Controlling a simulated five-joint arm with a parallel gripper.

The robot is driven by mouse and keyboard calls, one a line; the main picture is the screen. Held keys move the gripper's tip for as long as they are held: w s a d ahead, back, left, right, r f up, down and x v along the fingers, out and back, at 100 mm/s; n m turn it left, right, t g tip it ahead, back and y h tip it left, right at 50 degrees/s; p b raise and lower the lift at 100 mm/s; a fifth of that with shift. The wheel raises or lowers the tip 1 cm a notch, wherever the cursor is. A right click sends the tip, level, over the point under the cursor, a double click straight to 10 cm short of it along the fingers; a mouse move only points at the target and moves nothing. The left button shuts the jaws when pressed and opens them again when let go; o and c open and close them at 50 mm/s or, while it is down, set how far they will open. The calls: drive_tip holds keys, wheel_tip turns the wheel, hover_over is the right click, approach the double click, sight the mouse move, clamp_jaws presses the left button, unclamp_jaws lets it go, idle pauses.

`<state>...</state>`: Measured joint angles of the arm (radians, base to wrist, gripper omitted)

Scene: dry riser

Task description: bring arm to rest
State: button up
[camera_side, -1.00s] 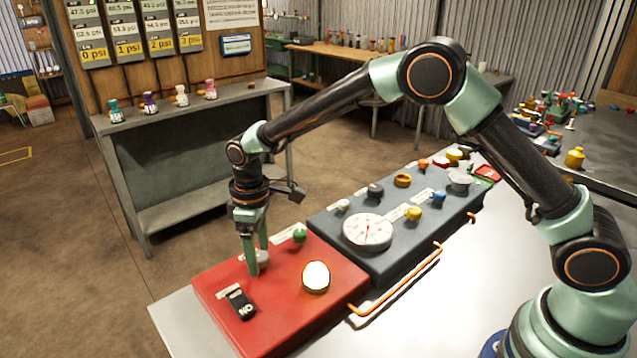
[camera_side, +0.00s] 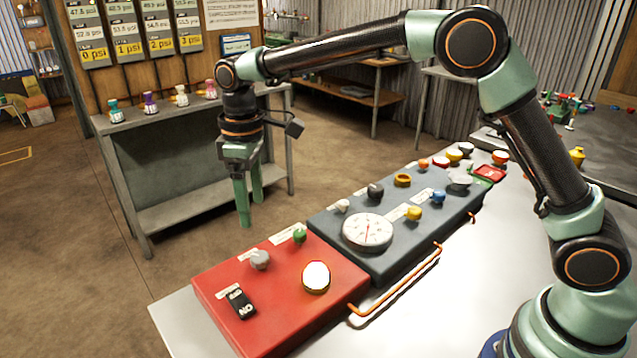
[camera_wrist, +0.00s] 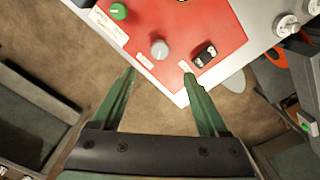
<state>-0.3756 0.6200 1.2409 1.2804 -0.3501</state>
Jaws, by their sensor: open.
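My gripper (camera_side: 249,205) is open and empty. In the side view it hangs pointing down, above and behind the red panel's far left edge, clear of the panel. In the wrist view its two green fingers (camera_wrist: 160,85) are spread apart, with nothing between them. The red panel (camera_side: 275,317) carries a grey knob (camera_side: 260,260), a green knob (camera_side: 299,236), a lit white round lamp (camera_side: 316,277) and a black rocker switch (camera_side: 240,303) marked ON. The grey knob also shows in the wrist view (camera_wrist: 159,49), beyond the fingertips.
A dark grey panel (camera_side: 330,225) with a white dial (camera_side: 367,232) and several knobs adjoins the red one. An orange rail (camera_side: 400,285) runs along the near side. A shelf unit (camera_side: 190,125) with small colored valves stands behind the gripper.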

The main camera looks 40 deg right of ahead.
drive_tip(key=shift+r, duration=0.15)
drive_tip(key=s+d+r+m+t, duration=0.3)
drive_tip(key=s+d+r+m, duration=0.1)
drive_tip(key=s+d+r, duration=0.6)
drive_tip(key=s+d+f+m+t, duration=0.2)
drive_tip(key=s+d+f+m, duration=0.1)
drive_tip(key=s+d, duration=0.5)
drive_tip(key=shift+s+d+f+m+t, duration=0.25)
drive_tip(key=shift+d+f+m+t, duration=0.05)
drive_tip(key=shift+m, duration=0.4)
idle(1.0)
